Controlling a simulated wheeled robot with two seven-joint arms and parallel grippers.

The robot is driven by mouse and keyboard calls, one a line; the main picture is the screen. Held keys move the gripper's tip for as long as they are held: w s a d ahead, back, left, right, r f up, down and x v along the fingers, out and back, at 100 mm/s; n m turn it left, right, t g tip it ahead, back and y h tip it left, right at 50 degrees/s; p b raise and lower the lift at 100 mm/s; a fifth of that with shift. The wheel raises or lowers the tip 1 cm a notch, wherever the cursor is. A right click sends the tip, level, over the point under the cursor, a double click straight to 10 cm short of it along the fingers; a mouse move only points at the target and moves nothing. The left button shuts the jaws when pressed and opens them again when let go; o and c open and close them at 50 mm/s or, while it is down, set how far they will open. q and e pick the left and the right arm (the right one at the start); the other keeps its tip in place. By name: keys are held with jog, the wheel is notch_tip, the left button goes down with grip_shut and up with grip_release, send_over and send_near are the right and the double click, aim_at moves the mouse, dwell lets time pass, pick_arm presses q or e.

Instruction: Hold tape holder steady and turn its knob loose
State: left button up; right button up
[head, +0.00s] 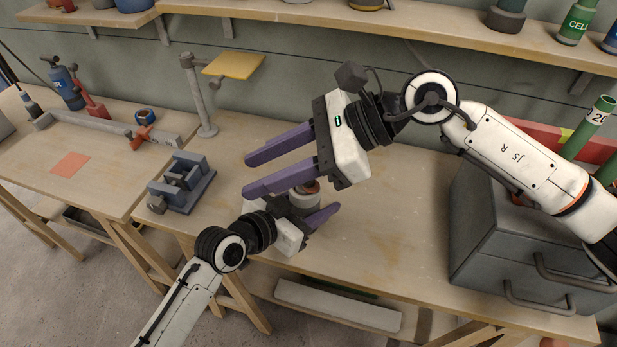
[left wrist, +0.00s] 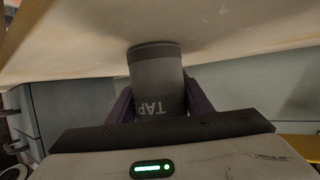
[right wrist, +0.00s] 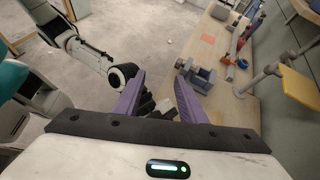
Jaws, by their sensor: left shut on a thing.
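The tape holder (left wrist: 157,85) is a grey cylinder with lettering starting "TAP" in the left wrist view, its darker end against the bench. In the head view, its grey and reddish top (head: 308,187) shows partly behind my right gripper's finger. My left gripper (head: 318,206) is shut around the holder, with purple fingers on both sides in the left wrist view. My right gripper (head: 248,175) is open, its fingers apart above and to the left of the holder; they also show apart in the right wrist view (right wrist: 161,80). I cannot make out the knob clearly.
A grey clamp-like fixture (head: 182,185) stands on the bench to the left. A post with a yellow plate (head: 235,65) stands behind. A grey drawer cabinet (head: 515,240) is at the right. A shelf (head: 420,27) runs above the back. Bench right of the holder is clear.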

aim_at(311, 183)
jog(key=s+d+f+m+t+h, duration=0.35)
jog(key=d+f+m+t, duration=0.45)
jog(key=d+m+t, duration=0.65)
jog(key=shift+n+t, duration=0.55)
jog(key=shift+t, duration=0.1)
jog(key=a+x, duration=0.1)
jog(key=x, duration=0.3)
jog(key=s+x, duration=0.1)
jog(key=x, duration=0.3)
jog(key=a+x, duration=0.1)
jog(key=x, duration=0.3)
jog(key=shift+s+a+f, duration=0.1)
jog(key=shift+a+f, duration=0.05)
jog(key=shift+a, duration=0.15)
jog(key=shift+y, duration=0.25)
grip_shut()
